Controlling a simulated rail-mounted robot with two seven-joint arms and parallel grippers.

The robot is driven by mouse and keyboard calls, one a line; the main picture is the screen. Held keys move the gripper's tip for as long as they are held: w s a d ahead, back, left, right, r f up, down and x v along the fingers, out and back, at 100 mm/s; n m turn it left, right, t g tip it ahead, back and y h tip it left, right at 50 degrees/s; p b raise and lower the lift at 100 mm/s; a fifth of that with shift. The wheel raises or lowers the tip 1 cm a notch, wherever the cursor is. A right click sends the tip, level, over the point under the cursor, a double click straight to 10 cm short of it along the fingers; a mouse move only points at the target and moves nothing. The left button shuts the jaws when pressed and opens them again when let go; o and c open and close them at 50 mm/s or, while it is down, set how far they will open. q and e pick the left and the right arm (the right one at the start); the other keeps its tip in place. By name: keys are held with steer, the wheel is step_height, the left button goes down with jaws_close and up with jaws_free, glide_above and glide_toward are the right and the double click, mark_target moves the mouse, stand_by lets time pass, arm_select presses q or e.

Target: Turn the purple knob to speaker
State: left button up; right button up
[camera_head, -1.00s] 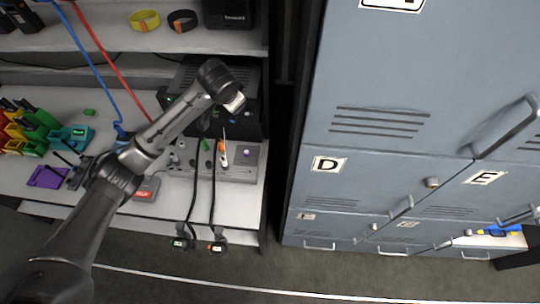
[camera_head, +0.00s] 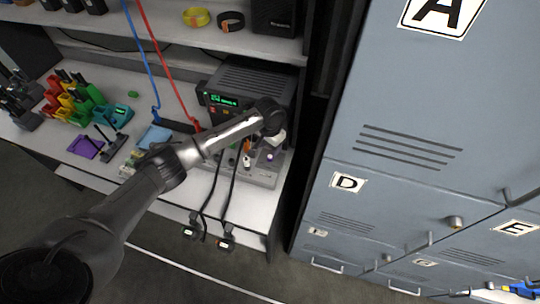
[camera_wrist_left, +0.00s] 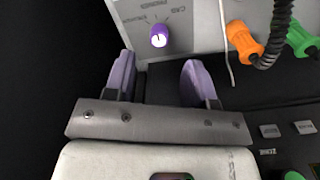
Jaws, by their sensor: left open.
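The purple knob (camera_wrist_left: 159,36) sits on a light grey panel, with upside-down printed labels and tick marks beside it. A bright white spot shows on its face. I cannot make out a speaker label clearly. In the head view the knob is a small purple spot (camera_head: 270,156) on the grey control box (camera_head: 262,178). My left gripper (camera_wrist_left: 160,80) is open and empty, its two purple-padded fingers apart. The knob appears beyond the fingertips, roughly between them and not gripped. In the head view the left gripper (camera_head: 277,140) is just above the knob. My right gripper is not in view.
An orange plug (camera_wrist_left: 243,40) and a green plug (camera_wrist_left: 300,38) are beside the knob panel. A black radio (camera_head: 245,85) stands behind the control box. Grey lockers (camera_head: 400,150) rise on the right. Two black cables hang over the bench front.

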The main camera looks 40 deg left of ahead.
mark_target(270, 156)
arm_select(q)
steer(key=shift+f, duration=2.85)
steer(key=c, duration=0.9)
steer(key=shift+d+r+n+p, duration=0.1)
steer(key=shift+r+n+p, duration=0.15)
steer(key=shift+p, duration=0.25)
steer(key=shift+c, duration=0.2)
steer(key=n+p, duration=0.4)
steer(key=p, duration=0.2)
steer(key=shift+n, duration=0.25)
steer(key=shift+n+p, duration=1)
steer(key=shift+p, duration=0.15)
steer(key=shift+f+n+p, duration=0.15)
steer(key=shift+n+p, duration=0.4)
steer(key=shift+n, duration=0.35)
steer(key=shift+f, duration=0.1)
